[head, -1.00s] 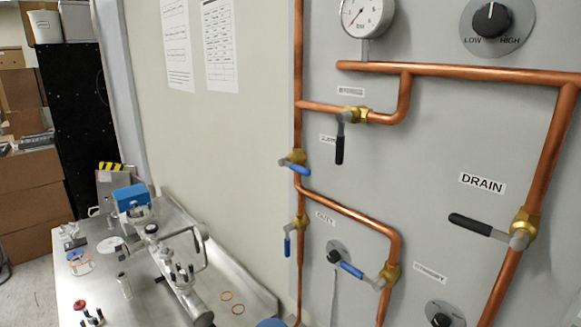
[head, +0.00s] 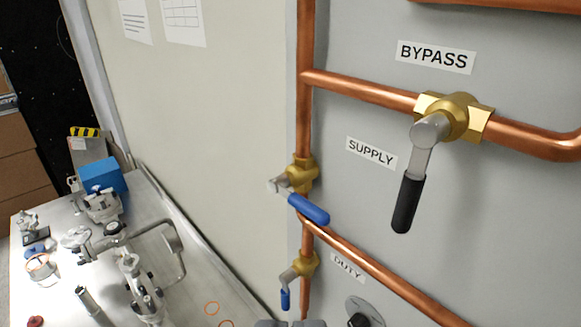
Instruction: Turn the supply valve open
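The supply valve (head: 301,174) is a brass body on the vertical copper pipe, left of the SUPPLY label (head: 371,153). Its blue lever (head: 310,209) points right and slightly down, across the pipe. The tips of my gripper (head: 291,323) just show as dark grey shapes at the bottom edge. They look apart from the lever and below it in the picture. Most of my gripper is out of view, and its opening cannot be made out.
The bypass valve (head: 455,117) with its black lever hanging down is to the upper right. Another blue-lever valve (head: 303,265) is below, near the DUTY label (head: 347,267) and a knob (head: 364,314). A metal bench (head: 190,285) with vacuum fittings stands at the lower left.

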